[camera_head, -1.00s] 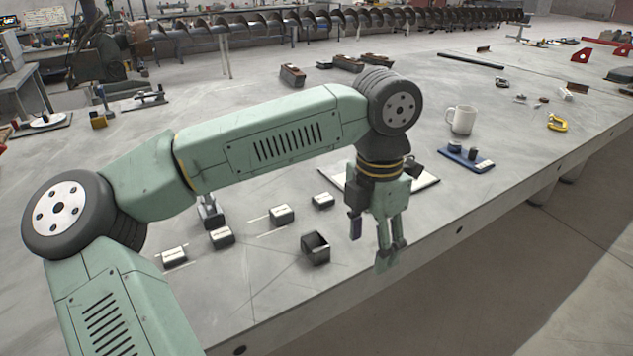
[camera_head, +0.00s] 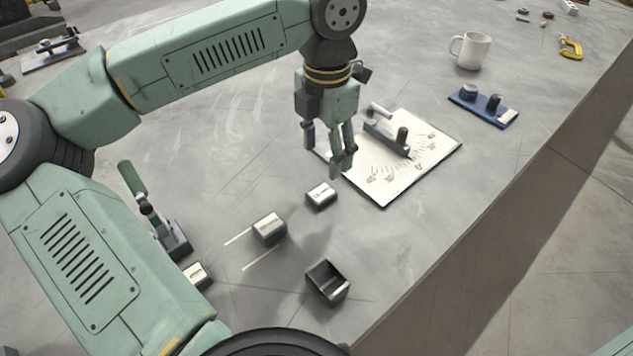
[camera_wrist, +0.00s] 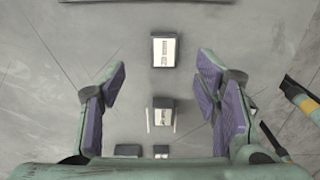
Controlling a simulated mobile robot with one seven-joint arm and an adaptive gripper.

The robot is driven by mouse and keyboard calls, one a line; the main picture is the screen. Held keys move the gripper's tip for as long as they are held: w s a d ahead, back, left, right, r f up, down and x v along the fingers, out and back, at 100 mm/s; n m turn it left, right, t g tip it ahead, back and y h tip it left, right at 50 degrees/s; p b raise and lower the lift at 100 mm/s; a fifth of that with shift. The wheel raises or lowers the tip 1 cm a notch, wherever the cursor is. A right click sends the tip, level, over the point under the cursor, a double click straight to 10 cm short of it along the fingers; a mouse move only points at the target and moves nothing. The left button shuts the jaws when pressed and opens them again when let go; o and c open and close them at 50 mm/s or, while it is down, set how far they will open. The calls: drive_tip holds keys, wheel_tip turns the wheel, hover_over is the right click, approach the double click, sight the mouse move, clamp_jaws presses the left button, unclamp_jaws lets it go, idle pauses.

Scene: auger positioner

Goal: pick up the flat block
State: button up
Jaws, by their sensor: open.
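Small dark blocks with white labels on top stand in a row on the table. The block nearest my gripper (camera_head: 321,194) looks low and is likely the flat block. It also shows in the upper middle of the wrist view (camera_wrist: 164,50), ahead of the fingers. A second block (camera_head: 269,229) sits between two white lines and shows between my fingers in the wrist view (camera_wrist: 163,116). A third block (camera_head: 197,275) is partly hidden by my arm. My gripper (camera_head: 340,165) is open and empty, above the table and apart from the blocks.
An open dark box (camera_head: 328,286) stands near the table's front edge. A white board (camera_head: 385,193) with a dark fixture lies to the right. A green-handled clamp (camera_head: 134,180) stands left of the blocks. A mug (camera_head: 472,50) and blue tray (camera_head: 480,110) are farther right.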

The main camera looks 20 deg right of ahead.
sight(323, 191)
drive_tip(key=f, duration=0.3)
drive_tip(key=f+p, duration=0.1)
drive_tip(key=f, duration=0.2)
drive_tip(key=f+p, duration=0.1)
drive_tip(key=f, duration=0.2)
drive_tip(key=shift+s+a, duration=0.2)
drive_tip(key=shift+s, duration=0.2)
drive_tip(key=shift+c, duration=0.2)
clamp_jaws()
